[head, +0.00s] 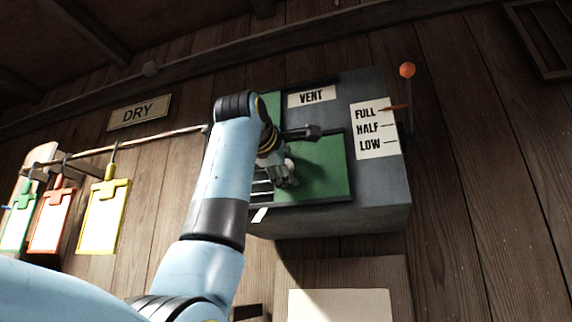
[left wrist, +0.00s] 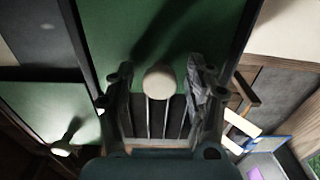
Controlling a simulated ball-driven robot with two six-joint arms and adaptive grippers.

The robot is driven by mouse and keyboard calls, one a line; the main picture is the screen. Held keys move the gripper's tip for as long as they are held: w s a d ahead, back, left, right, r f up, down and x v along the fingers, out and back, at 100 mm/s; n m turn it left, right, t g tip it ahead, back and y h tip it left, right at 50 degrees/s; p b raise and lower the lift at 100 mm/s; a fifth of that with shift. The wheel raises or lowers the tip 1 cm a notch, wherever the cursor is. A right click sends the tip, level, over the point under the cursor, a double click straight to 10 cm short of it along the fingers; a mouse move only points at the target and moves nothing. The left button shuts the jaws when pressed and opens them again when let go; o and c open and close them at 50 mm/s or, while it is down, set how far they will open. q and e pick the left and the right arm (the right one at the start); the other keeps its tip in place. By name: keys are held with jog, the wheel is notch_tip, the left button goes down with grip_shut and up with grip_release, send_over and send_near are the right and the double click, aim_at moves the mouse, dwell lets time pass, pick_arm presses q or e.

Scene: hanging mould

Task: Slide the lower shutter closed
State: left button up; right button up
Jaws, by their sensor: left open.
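The lower shutter (head: 322,168) is a green panel on the grey vent box. It stands to the right, with dark slats (head: 262,187) showing at its left. In the left wrist view the green panel (left wrist: 140,35) fills the top, and its pale round knob (left wrist: 158,82) stands between my left gripper's fingers (left wrist: 160,92). The fingers are open, one on each side of the knob, with visible gaps. In the head view my left gripper (head: 286,174) is at the shutter's left edge and partly hides the knob and slats. My right gripper is not in view.
The upper green shutter (head: 272,104) is partly behind my arm; its knob (left wrist: 60,149) shows in the left wrist view. A lever with an orange ball (head: 407,70) stands at the box's right. Coloured clipboards (head: 103,215) hang from a rail at left.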

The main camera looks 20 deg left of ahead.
pick_arm(q)
jog(key=shift+c, duration=0.2)
jog(key=shift+f, duration=0.1)
grip_shut()
jog(key=a+p, duration=0.1)
jog(key=a, duration=1.4)
jog(key=shift+w+a+p, duration=0.3)
jog(key=shift+a+p, duration=0.05)
jog(key=shift+c, duration=2.1)
grip_release()
jog(key=o, duration=0.5)
jog(key=shift+s+a, duration=0.1)
jog(key=shift+a, duration=0.2)
jog(key=shift+c, duration=0.2)
jog(key=shift+d, duration=0.1)
